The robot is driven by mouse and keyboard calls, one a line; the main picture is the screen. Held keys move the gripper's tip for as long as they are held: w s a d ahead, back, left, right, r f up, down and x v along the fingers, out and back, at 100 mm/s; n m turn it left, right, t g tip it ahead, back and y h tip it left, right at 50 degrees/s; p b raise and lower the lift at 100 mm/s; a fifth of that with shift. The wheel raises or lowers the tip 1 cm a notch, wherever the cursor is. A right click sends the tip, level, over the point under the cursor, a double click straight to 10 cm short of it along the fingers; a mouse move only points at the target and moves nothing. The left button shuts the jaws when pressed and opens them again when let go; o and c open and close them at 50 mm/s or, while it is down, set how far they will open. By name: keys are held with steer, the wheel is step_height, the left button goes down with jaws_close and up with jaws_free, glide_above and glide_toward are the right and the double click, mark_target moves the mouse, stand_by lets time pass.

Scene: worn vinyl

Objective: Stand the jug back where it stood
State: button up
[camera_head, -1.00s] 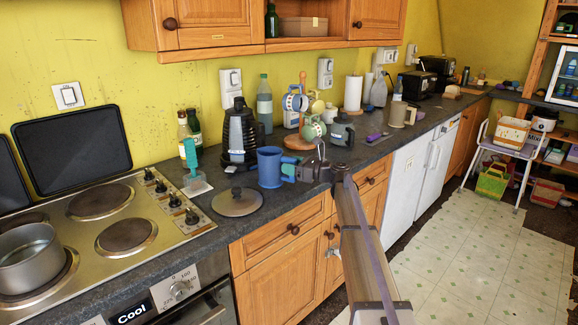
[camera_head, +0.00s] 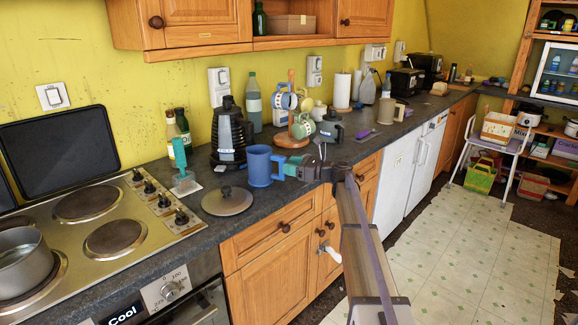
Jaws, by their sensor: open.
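The blue jug (camera_head: 259,167) stands upright on the dark worktop, right of the black kettle and behind the grey lid. My gripper (camera_head: 295,166) is at the jug's right side, above the front part of the worktop, pointing left at it. The gripper is open. The jug's handle side is partly hidden by the gripper, and I cannot tell whether the fingers touch it.
The black kettle (camera_head: 229,137), a mug tree (camera_head: 291,96) with several mugs, and a grey teapot (camera_head: 329,129) stand behind. A lid (camera_head: 227,200) lies in front. The stove (camera_head: 98,235) with a pot (camera_head: 21,258) is left. A beige jug (camera_head: 390,110) stands farther right.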

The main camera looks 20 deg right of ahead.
steer(key=shift+v, duration=1.15)
steer(key=v, duration=1)
steer(key=shift+s+d, duration=0.25)
steer(key=shift+d, duration=0.1)
